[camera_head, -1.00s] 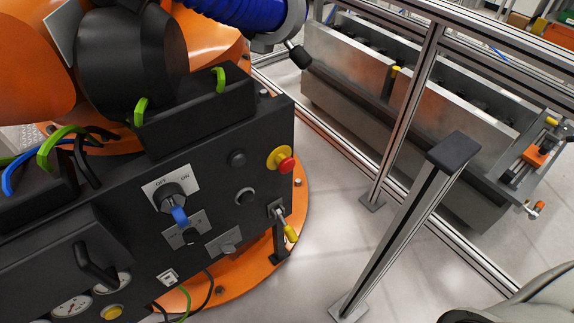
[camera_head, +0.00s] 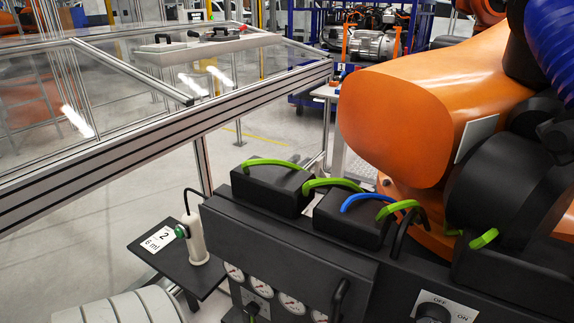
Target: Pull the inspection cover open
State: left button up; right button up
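A dark panel (camera_head: 285,243) with a black bar handle (camera_head: 338,299) sits on the front of the black control unit at lower centre. It looks like the inspection cover. Several round white gauges (camera_head: 258,290) show below its lower edge. I cannot tell how far the cover is open. The bottom of the handle area is close to the picture's lower edge. Neither of my grippers can be made out. A pale ribbed cylinder at the lower left may be part of my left arm, with no fingers showing.
A small black stand (camera_head: 160,255) with a white cylindrical device (camera_head: 194,238) is left of the unit. A glazed aluminium frame (camera_head: 150,150) crosses the left side. A large orange robot arm (camera_head: 400,120) rises behind the unit. Green cable loops (camera_head: 333,183) stand on top. Floor shows behind the frame.

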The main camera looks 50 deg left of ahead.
aim_at(342, 295)
jog(key=k+l+u, duration=0.1)
jog(key=u, duration=1.5)
jog(key=l+z, duration=0.15)
jog(key=z, duration=0.25)
jog(key=i, duration=0.05)
